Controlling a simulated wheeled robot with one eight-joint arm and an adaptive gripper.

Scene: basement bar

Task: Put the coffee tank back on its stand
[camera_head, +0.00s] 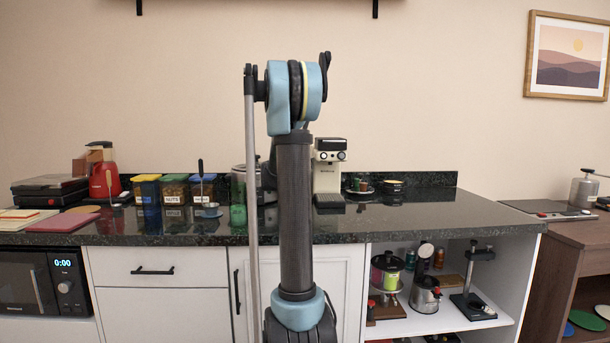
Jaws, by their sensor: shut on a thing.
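My gripper is hidden behind my upright arm, so what it holds does not show. A steel, pot-like vessel (240,184) stands partly hidden behind the arm on the dark counter; I cannot tell whether it is the coffee tank or whether my gripper touches it. A cream and black coffee machine (328,171) stands upright on the counter just right of the arm. No stand for the tank can be clearly picked out. A black stand with a post (472,281) is on the open shelf below, at right.
A small plate with cups (360,188) and a dark bowl (392,187) are right of the machine. The counter's right end is clear.

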